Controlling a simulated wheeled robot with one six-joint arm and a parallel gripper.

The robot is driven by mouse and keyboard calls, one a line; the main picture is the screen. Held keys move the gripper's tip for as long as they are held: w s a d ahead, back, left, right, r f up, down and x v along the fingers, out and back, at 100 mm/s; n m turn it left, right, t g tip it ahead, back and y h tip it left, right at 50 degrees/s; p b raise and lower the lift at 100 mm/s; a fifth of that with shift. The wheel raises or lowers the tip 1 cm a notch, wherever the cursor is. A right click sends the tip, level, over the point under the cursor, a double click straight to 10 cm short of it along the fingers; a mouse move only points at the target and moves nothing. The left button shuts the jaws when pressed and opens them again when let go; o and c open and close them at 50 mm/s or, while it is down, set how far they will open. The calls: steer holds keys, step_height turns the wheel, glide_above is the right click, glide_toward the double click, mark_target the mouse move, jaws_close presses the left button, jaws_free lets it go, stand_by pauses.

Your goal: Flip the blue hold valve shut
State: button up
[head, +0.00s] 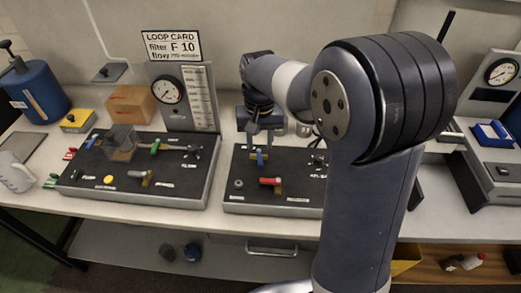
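The blue valve handle (259,156) stands on the black middle panel (238,170), towards its back. It looks roughly upright or pointing away, though its exact angle is hard to tell. My gripper (260,138) reaches down from behind, with its fingers just above or around the top of the blue handle. Whether the fingers touch the handle is too small to tell. A red handle (270,181) lies sideways in front of the blue one on the same panel. My arm hides the right part of this panel.
A left panel (80,185) carries a green handle (155,147), a yellow button (109,180) and a clear block. A gauge (168,90) and loop card (172,45) stand behind it. A blue pump bottle (40,92) and a cardboard box (131,104) stand left. Another gauge unit (490,95) is right.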

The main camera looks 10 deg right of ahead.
mark_target(260, 159)
steer(key=shift+f, duration=2.8)
steer(key=shift+c, duration=0.4)
jaws_close()
